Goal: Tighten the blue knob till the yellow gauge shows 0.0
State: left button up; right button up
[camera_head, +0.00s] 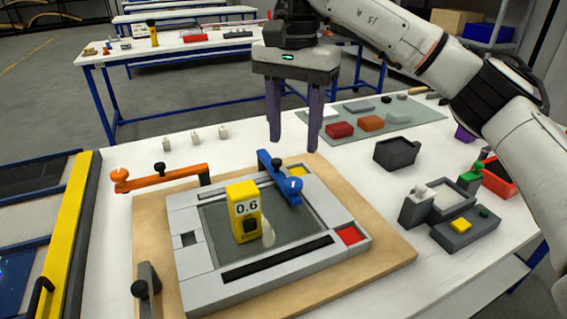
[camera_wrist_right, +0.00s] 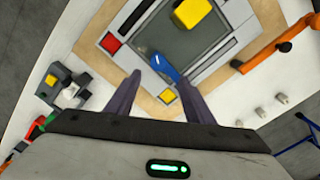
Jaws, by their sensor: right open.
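The yellow gauge (camera_head: 244,214) stands on the dark glass panel of a grey frame and reads 0.6. It shows as a yellow block in the wrist view (camera_wrist_right: 193,14). A blue clamp arm (camera_head: 278,174) reaches over the frame's far edge, with a round blue knob (camera_head: 293,185) at its near end; the clamp is also in the wrist view (camera_wrist_right: 166,68). My right gripper (camera_head: 293,146) is open and empty, its two fingers pointing down just beyond the clamp, apart from the knob. In the wrist view its fingers (camera_wrist_right: 160,84) straddle the clamp's line. My left gripper is not in view.
An orange clamp (camera_head: 165,178) lies left of the frame, and a black clamp (camera_head: 146,290) is at its near left. A dark box (camera_head: 397,153) and a grey fixture (camera_head: 465,230) stand to the right. Small white blocks (camera_head: 195,137) stand behind the wooden board (camera_head: 390,255).

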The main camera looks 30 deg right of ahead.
aim_at(293, 181)
jog(key=f, duration=0.9)
jog(key=shift+s+f, duration=0.15)
jog(key=shift+s, duration=0.1)
jog(key=c, duration=1)
